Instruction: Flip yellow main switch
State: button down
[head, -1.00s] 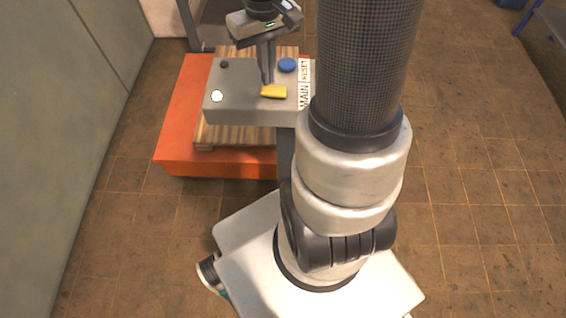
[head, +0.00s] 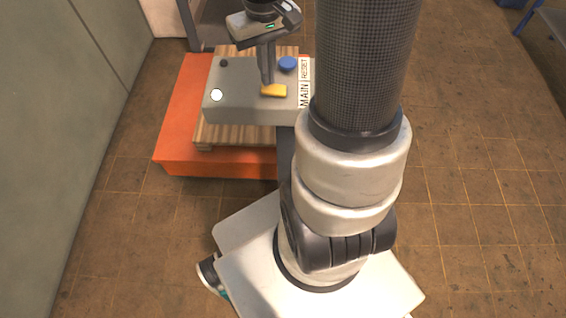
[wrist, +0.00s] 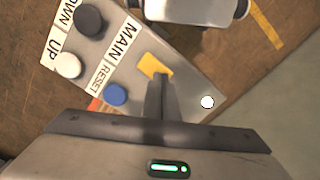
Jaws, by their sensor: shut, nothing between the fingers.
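The yellow main switch (head: 273,90) sits on top of a grey control box (head: 237,107), beside the MAIN label. It also shows in the wrist view (wrist: 154,65), partly covered by my fingertips. My gripper (head: 267,82) points down from above with its fingers together and nothing between them. Its tips are at the edge of the yellow switch, touching it or very close; I cannot tell which. In the wrist view my gripper (wrist: 158,80) overlaps the lower edge of the switch.
A blue RESET button (head: 287,64) and a white round button or lamp (head: 217,95) are on the same box. Black and white UP/DOWN buttons show in the wrist view (wrist: 68,65). An orange platform (head: 180,140) with wooden boards lies below. A grey wall (head: 60,130) stands left.

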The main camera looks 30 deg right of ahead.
jog(key=shift+f+b, duration=0.6)
jog(key=shift+f, duration=0.3)
jog(key=shift+r, duration=0.15)
notch_tip(320, 180, up, 7)
jog(key=p, duration=0.5)
jog(key=shift+p, duration=0.3)
dwell(0.6)
jog(key=s+a+r+t, duration=0.5)
jog(key=s+a+r, duration=0.5)
jog(key=r, duration=0.3)
jog(key=shift+a+r+n+t, duration=0.3)
jog(key=shift+a+n, duration=0.05)
jog(key=shift+n, duration=0.05)
